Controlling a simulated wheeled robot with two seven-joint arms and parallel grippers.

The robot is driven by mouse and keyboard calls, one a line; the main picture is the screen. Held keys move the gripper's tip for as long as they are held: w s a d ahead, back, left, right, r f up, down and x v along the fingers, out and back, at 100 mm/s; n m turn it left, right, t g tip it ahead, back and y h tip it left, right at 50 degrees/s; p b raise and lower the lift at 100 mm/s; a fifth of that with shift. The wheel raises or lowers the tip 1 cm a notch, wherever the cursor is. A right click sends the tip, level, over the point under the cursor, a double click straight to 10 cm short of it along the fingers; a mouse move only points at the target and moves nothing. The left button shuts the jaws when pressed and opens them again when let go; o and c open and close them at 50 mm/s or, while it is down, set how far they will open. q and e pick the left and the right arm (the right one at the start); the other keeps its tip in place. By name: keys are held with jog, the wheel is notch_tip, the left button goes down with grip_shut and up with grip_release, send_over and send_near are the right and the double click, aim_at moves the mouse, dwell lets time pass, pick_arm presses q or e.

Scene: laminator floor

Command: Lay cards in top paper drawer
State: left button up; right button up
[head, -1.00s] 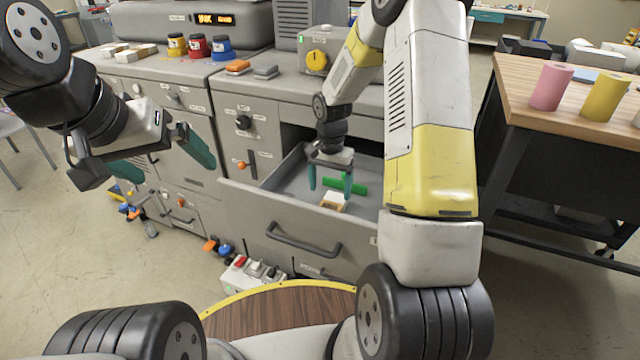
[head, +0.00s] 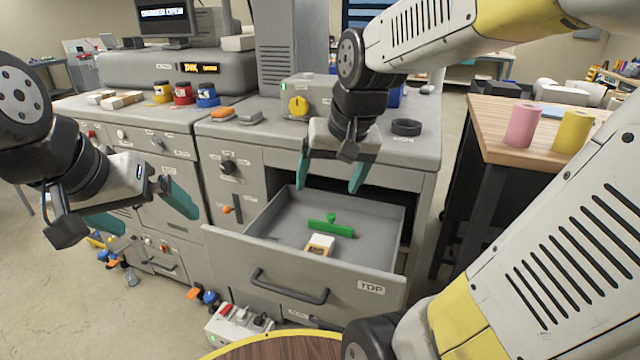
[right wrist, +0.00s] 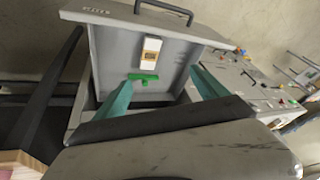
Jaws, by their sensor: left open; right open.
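The top drawer (head: 372,268) is pulled open and carries a "TOP" label. A small white and tan stack of cards (head: 320,244) lies flat on its floor near the front. It also shows in the right wrist view (right wrist: 151,52). A green T-shaped piece (head: 331,228) lies in the drawer just behind the cards, and it shows in the right wrist view (right wrist: 142,77). My right gripper (head: 328,188) is open and empty above the back of the drawer, clear of the cards. My left gripper (head: 158,218) is open and empty left of the drawer.
A grey counter (head: 400,150) above the drawer holds a black ring (head: 407,127) and a box with a yellow knob (head: 299,106). A wooden table with pink (head: 522,125) and yellow rolls stands right. A switch box (head: 238,325) sits on the floor before the drawer.

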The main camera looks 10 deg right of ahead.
jog(key=s+a+r+n+t, duration=0.1)
jog(key=s+r+n, duration=0.1)
jog(key=s, duration=0.5)
jog(key=shift+t+y, duration=0.3)
jog(key=shift+y, duration=0.1)
